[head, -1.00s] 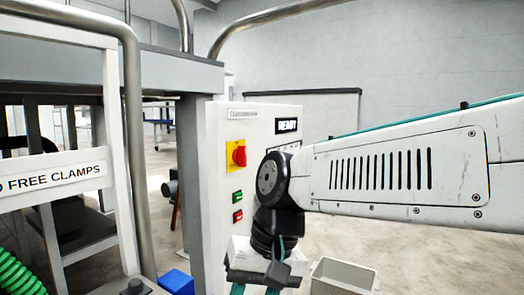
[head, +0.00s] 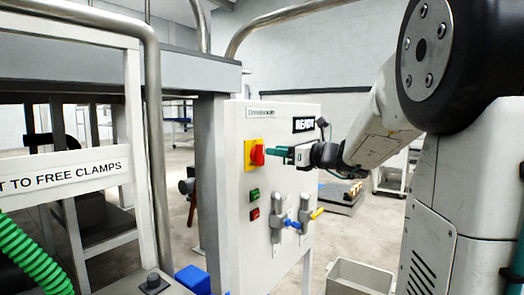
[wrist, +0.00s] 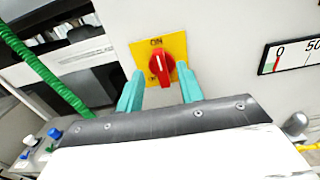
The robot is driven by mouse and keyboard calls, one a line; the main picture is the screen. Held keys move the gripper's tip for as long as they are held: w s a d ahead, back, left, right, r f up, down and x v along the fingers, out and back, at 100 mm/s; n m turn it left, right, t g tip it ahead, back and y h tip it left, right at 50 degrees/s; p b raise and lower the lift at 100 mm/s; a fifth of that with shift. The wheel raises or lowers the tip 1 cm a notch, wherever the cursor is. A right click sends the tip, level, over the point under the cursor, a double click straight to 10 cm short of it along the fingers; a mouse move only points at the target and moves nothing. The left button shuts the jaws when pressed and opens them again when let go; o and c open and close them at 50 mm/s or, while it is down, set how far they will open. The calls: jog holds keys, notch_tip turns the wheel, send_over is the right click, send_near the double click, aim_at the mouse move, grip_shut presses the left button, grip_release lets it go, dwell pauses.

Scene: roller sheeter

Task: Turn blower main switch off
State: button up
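The blower main switch is a red rotary knob (head: 257,155) on a yellow plate (head: 248,163), on the front of a white control cabinet. In the wrist view, the knob (wrist: 161,68) has a white mark pointing up towards "ON" on the plate (wrist: 148,49). My gripper (head: 280,153) is at the knob, with teal fingers pointing at the plate. In the wrist view, my gripper (wrist: 160,72) is open, with one finger on each side of the knob. The right finger looks very close to it; I cannot tell if they touch.
Green and red buttons (head: 254,204) sit below the switch. Lever valves (head: 278,222) with blue and yellow handles are lower right on the cabinet. A gauge (wrist: 292,54) is right of the switch. A metal rail (head: 153,130) and green hose (head: 28,258) stand left. A grey bin (head: 352,277) is on the floor.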

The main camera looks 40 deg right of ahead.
aim_at(263, 149)
jog(key=shift+x, duration=2.15)
grip_shut()
